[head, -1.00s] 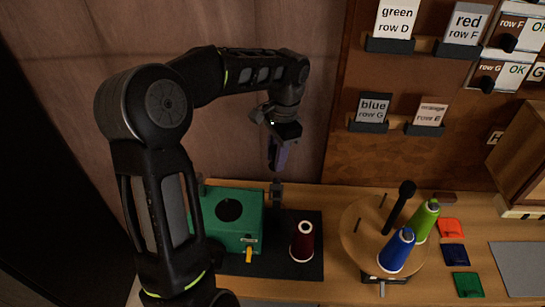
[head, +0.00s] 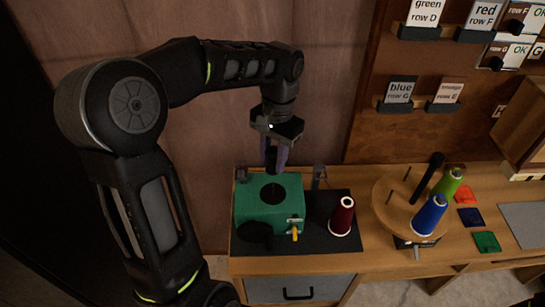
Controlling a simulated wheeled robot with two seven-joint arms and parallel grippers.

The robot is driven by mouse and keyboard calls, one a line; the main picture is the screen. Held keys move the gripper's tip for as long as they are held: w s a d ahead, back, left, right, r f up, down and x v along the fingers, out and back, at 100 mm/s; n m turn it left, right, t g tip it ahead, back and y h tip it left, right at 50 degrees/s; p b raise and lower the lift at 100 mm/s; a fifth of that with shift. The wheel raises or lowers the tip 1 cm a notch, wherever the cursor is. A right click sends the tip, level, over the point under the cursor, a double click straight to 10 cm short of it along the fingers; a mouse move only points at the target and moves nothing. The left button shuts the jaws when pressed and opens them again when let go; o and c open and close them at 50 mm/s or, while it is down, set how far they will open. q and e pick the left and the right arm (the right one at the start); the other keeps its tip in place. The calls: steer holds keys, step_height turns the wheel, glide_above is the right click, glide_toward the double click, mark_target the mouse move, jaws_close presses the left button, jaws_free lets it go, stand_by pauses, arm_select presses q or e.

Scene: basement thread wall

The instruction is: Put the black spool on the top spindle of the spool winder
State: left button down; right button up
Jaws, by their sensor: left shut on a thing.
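The spool winder (head: 244,207) is a green box with a dark round disc on its top, a thin upright spindle (head: 275,196) there and a yellow lever at its front. My left gripper (head: 274,165) points down just above the winder's top, close to the spindle in the picture. It is shut on a dark thing, probably the black spool (head: 270,155), which is mostly hidden between the purplish-looking fingers. I cannot tell whether it touches the spindle. My right gripper is out of view.
A dark red cone spool (head: 342,218) stands on the black mat right of the winder. Further right a round wooden turntable (head: 388,207) carries a blue cone (head: 428,216), a green cone (head: 447,186) and a tall black post (head: 428,178). A label board stands behind.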

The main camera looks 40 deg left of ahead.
mark_target(273, 183)
arm_select(q)
steer(key=shift+f, duration=0.15)
step_height(273, 183, down, 6)
steer(key=b, duration=0.5)
steer(key=shift+f+b, duration=0.95)
steer(key=shift+f, duration=0.3)
steer(key=shift+f, duration=0.15)
steer(key=shift+f, duration=0.2)
steer(key=c, duration=1)
jaws_free()
steer(key=shift+r, duration=0.1)
